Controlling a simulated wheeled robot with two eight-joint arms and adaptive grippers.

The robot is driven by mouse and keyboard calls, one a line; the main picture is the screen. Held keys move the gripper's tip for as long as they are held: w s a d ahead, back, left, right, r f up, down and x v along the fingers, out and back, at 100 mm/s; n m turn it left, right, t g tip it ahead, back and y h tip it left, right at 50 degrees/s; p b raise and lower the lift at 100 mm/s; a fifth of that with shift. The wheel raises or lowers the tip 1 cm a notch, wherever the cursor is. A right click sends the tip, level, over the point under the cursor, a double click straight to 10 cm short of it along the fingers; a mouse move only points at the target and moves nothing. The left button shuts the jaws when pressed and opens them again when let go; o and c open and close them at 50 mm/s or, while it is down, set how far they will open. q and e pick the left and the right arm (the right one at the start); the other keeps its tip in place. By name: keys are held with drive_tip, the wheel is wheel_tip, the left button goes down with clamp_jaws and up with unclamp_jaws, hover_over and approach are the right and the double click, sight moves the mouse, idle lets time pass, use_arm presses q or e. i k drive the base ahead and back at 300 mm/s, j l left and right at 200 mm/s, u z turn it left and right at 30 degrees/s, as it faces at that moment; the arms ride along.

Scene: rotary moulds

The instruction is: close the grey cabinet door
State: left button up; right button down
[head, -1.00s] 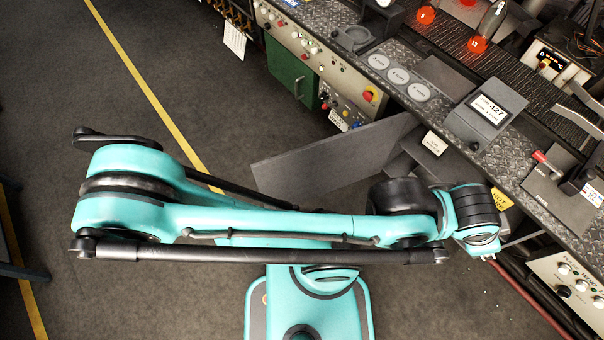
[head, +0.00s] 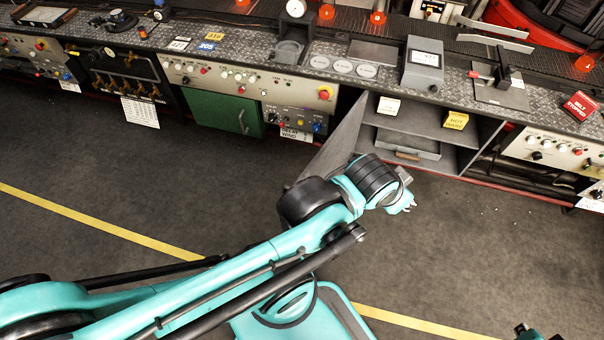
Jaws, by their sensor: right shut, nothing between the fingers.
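The grey cabinet door (head: 338,142) stands open, swung out from the left side of the open cabinet (head: 462,160) under the bench. Its lower outer end is partly hidden by my left arm. That arm comes in from the lower left, and its wrist is just in front of the door's outer part; I cannot tell whether it touches. My right gripper (head: 525,331) shows only as a small part at the bottom edge on the right, shut and empty, well away from the door.
The cabinet holds shelves and a grey drawer-like box (head: 405,146). A shut green door (head: 225,113) is to the left. The bench top (head: 345,50) carries gauges and control boxes. The dark floor (head: 130,165) in front is clear, with a yellow line.

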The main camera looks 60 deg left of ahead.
sight(338, 148)
drive_tip(key=k+j, duration=0.15)
drive_tip(key=j, duration=0.2)
drive_tip(key=k+j, duration=0.15)
drive_tip(key=j, duration=0.2)
drive_tip(key=k+j+z, duration=0.1)
drive_tip(key=j, duration=0.3)
drive_tip(key=k+j, duration=0.2)
drive_tip(key=j, duration=0.15)
drive_tip(key=i+j, duration=0.1)
drive_tip(key=j, duration=0.75)
drive_tip(key=i+j, duration=0.15)
drive_tip(key=j, duration=0.25)
drive_tip(key=k+j+u, duration=0.1)
drive_tip(key=k+j, duration=0.85)
drive_tip(key=j, duration=0.15)
